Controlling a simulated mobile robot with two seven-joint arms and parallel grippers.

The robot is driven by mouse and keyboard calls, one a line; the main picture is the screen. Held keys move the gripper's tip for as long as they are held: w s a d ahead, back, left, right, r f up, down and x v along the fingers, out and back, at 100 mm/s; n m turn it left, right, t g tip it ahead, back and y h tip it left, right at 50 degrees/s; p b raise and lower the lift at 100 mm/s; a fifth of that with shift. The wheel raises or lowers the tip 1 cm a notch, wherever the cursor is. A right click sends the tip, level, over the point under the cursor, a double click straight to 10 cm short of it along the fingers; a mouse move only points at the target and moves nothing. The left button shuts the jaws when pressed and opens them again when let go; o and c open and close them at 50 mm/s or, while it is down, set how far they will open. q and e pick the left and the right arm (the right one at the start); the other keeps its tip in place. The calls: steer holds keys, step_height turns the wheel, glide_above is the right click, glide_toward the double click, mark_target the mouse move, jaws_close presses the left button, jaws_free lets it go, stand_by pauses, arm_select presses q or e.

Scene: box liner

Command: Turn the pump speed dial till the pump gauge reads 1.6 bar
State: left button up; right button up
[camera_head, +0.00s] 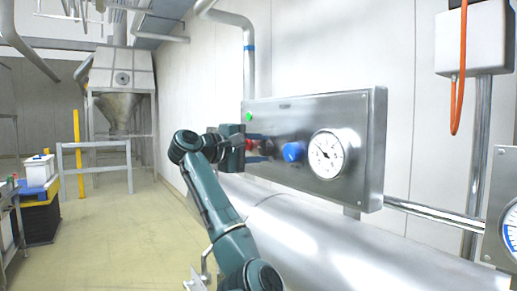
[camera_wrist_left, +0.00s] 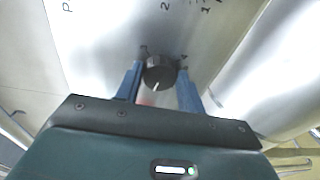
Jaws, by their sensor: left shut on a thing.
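The pump speed dial is a black round knob (camera_wrist_left: 158,72) with a white pointer line, on a steel panel with printed numbers around it. In the head view the black knob (camera_head: 268,146) sits left of the blue knob. My left gripper (camera_head: 262,150) is at the panel, and its blue fingers (camera_wrist_left: 162,66) are shut on the dial from both sides. The pump gauge (camera_head: 327,154) is a white round face at the panel's right; its dark needle points to the upper left, and its numbers are too small to read. My right gripper is out of view.
The steel panel (camera_head: 365,150) also carries a green lamp (camera_head: 249,117) and a blue knob (camera_head: 292,152). A large shiny pipe (camera_head: 310,235) runs below it. Another gauge (camera_head: 510,228) is at the right edge. An orange hose (camera_head: 459,80) hangs at upper right.

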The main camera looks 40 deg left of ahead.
arm_select(q)
steer(key=o, duration=1)
steer(key=shift+c, duration=0.2)
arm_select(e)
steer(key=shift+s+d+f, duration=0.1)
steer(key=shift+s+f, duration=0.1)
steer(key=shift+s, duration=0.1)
arm_select(q)
steer(key=shift+s+a, duration=0.1)
steer(key=shift+s+a, duration=0.1)
steer(key=shift+s, duration=0.25)
steer(key=f+b+v, duration=0.1)
steer(key=b+v, duration=0.3)
steer(key=v, duration=0.8)
steer(key=shift+r, duration=0.5)
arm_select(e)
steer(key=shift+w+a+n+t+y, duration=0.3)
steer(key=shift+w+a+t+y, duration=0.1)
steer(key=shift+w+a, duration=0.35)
arm_select(q)
steer(key=shift+s, duration=0.1)
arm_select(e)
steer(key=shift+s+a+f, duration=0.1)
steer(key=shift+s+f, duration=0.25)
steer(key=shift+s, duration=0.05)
